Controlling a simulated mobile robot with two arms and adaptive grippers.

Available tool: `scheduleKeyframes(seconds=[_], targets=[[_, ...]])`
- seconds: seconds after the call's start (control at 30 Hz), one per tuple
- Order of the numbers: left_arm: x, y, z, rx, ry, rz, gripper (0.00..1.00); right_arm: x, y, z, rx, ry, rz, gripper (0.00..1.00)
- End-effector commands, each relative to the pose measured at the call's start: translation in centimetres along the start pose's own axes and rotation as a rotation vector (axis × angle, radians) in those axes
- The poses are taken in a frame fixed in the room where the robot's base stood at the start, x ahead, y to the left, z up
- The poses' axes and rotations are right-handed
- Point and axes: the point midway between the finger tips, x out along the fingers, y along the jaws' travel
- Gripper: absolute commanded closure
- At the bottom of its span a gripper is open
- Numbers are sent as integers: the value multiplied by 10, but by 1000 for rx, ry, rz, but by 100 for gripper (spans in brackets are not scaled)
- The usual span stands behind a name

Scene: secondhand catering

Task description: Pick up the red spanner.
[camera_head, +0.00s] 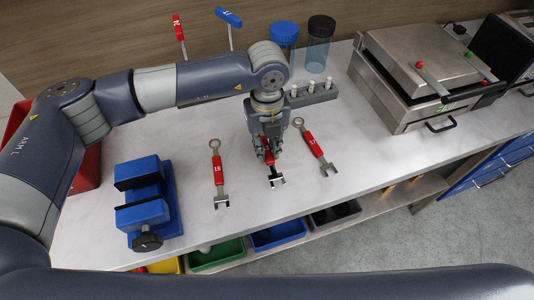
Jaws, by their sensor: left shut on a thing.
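Three red-handled spanners are in view. One red spanner (275,181) is at my left gripper (268,157), which points down over the worktop and is shut on its red handle. Its open steel jaw sticks out towards the front edge, and its far end is hidden by the gripper. A second red spanner (218,175) lies to the left, ring end to the back. A third red spanner (314,147) lies slanted to the right. I cannot tell whether the held spanner still touches the worktop. My right gripper is out of view.
A blue vise (143,208) stands at the front left. A rack (310,96), a blue-lidded jar (284,40), a dark jar (319,48) and a steel press grill (408,75) stand behind and right. Coloured bins (277,236) sit below the front edge.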

Motion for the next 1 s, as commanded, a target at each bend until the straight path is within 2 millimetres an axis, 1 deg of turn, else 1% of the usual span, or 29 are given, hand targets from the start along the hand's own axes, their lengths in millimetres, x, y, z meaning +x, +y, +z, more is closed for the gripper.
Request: scheduleKeyframes(seconds=[0.03, 0.17, 0.4, 0.5, 0.6, 0.7, 0.8, 1.0], targets=[[-2, -1, -5, 4, -2, -3, 100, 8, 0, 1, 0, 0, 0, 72], [-2, -2, -35, 8, 0, -3, 100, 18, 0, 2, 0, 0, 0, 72], [-9, -5, -102, 9, -2, -4, 100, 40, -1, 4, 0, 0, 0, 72], [-12, -6, -124, 6, -2, -3, 100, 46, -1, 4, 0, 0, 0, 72], [-14, -6, -141, 4, -1, -2, 100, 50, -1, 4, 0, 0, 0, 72], [-16, -7, -151, 2, -1, -2, 100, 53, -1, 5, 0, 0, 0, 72], [-17, -7, -157, 0, -2, -1, 100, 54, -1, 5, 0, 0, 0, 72], [-18, -7, -160, 0, -1, -1, 100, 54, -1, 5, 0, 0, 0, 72]])
